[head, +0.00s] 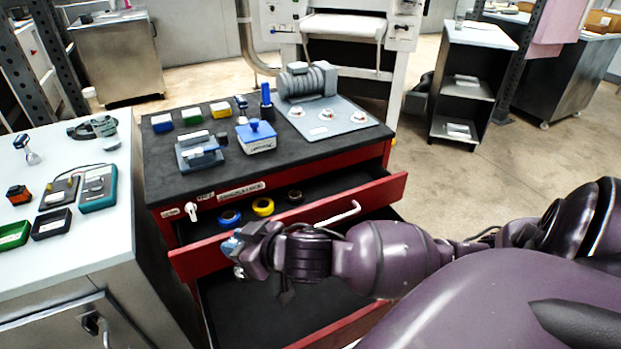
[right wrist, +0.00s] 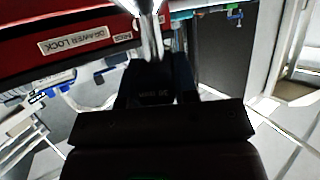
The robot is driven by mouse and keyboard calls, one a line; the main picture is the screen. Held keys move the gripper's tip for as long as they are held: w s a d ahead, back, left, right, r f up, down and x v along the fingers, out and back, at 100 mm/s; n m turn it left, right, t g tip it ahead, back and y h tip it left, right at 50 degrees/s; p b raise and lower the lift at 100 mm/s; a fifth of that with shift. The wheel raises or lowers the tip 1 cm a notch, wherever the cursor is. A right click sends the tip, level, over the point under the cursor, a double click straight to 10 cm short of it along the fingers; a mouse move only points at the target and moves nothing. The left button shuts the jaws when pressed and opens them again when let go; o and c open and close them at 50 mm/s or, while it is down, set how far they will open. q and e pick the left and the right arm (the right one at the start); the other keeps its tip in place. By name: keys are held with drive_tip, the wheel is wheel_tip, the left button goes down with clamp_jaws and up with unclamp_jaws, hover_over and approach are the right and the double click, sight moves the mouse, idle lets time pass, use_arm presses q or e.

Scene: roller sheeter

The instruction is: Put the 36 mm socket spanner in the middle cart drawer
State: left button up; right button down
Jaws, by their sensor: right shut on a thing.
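My right gripper (head: 238,254) is at the front of the open upper drawer (head: 345,208) of the red cart, at the left end of its front. It is shut on the socket spanner, whose silver shaft (right wrist: 150,28) rises from between the fingers in the right wrist view, beside a dark "36 mm" marking. In the head view a bent silver rod (head: 338,214) shows above my right wrist; I cannot tell if it is part of the spanner. A lower drawer (head: 270,312) is also open, with a dark floor, partly hidden by my arm. My left gripper is out of view.
Blue (head: 230,216), yellow (head: 263,206) and dark tape rolls lie in the upper drawer. The cart top (head: 165,182) carries a motor (head: 306,80) and several small boxes. A grey bench (head: 100,235) with tools and trays stands close at the left. Floor is clear at the right.

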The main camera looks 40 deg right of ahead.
drive_tip(key=shift+w+d+f+n+g+y, duration=0.3)
drive_tip(key=shift+d+f+n+y, duration=0.15)
drive_tip(key=shift+n+y, duration=0.4)
drive_tip(key=s+d+f+n+g+y, duration=0.1)
drive_tip(key=s+d+n+g+y, duration=0.3)
drive_tip(key=d, duration=0.4)
drive_tip(key=s+d+f+n+g+y, duration=0.25)
drive_tip(key=d+n+g, duration=0.2)
drive_tip(key=d, duration=0.35)
drive_tip(key=shift+n+t+y, duration=0.25)
drive_tip(key=shift+n+y, duration=0.05)
drive_tip(key=shift+n, duration=0.1)
drive_tip(key=f+b, duration=0.2)
drive_tip(key=f, duration=0.7)
drive_tip(key=f+b, duration=0.2)
drive_tip(key=f, duration=0.7)
drive_tip(key=shift+w+d+f, duration=0.1)
drive_tip(key=shift+d+f, duration=0.1)
drive_tip(key=shift+f, duration=0.3)
drive_tip(key=shift+r, duration=0.15)
drive_tip(key=c, duration=0.9)
unclamp_jaws()
